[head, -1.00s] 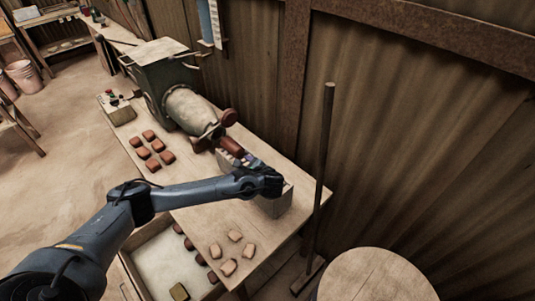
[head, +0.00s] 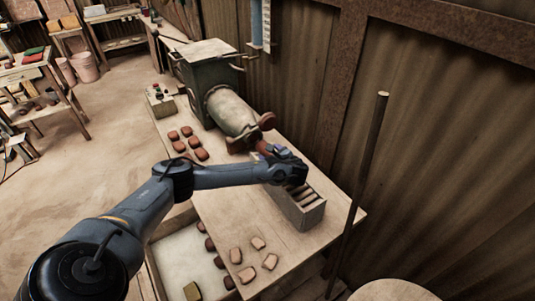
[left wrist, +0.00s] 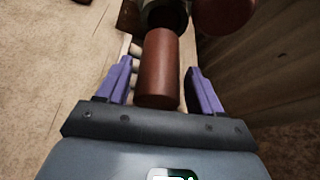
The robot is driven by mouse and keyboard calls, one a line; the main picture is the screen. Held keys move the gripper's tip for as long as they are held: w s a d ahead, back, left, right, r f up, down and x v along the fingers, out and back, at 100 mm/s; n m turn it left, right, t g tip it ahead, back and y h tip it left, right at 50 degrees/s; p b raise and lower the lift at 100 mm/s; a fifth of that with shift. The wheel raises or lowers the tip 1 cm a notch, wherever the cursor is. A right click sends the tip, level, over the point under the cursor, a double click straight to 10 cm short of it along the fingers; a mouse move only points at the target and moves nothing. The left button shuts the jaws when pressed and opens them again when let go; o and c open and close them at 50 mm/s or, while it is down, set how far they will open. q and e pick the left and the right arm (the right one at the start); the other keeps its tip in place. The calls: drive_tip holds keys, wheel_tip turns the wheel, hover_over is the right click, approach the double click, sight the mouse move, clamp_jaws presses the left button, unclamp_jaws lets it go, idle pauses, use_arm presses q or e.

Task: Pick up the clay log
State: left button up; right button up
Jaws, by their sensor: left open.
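The reddish-brown clay log (left wrist: 158,68) lies lengthwise between the two purple fingers of my left gripper (left wrist: 160,75) in the left wrist view. The fingers are open, with a visible gap on each side of the log. In the head view only a small part of the log (head: 262,146) shows at the nozzle of the extruder machine (head: 231,112). My left gripper (head: 272,153) is there beside it, above the grey box with rollers (head: 307,213). My wrist hides much of the log in the head view. My right gripper is not in view.
Several red-brown tiles (head: 187,133) lie on the table left of the machine. Several paler tiles (head: 236,256) lie near its front edge. A pale tray (head: 182,262) stands below that edge. A vertical pole (head: 369,160) and a corrugated wall are at the right.

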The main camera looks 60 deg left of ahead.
use_arm(q)
drive_tip(key=shift+x, duration=1.45)
drive_tip(key=c, duration=1.1)
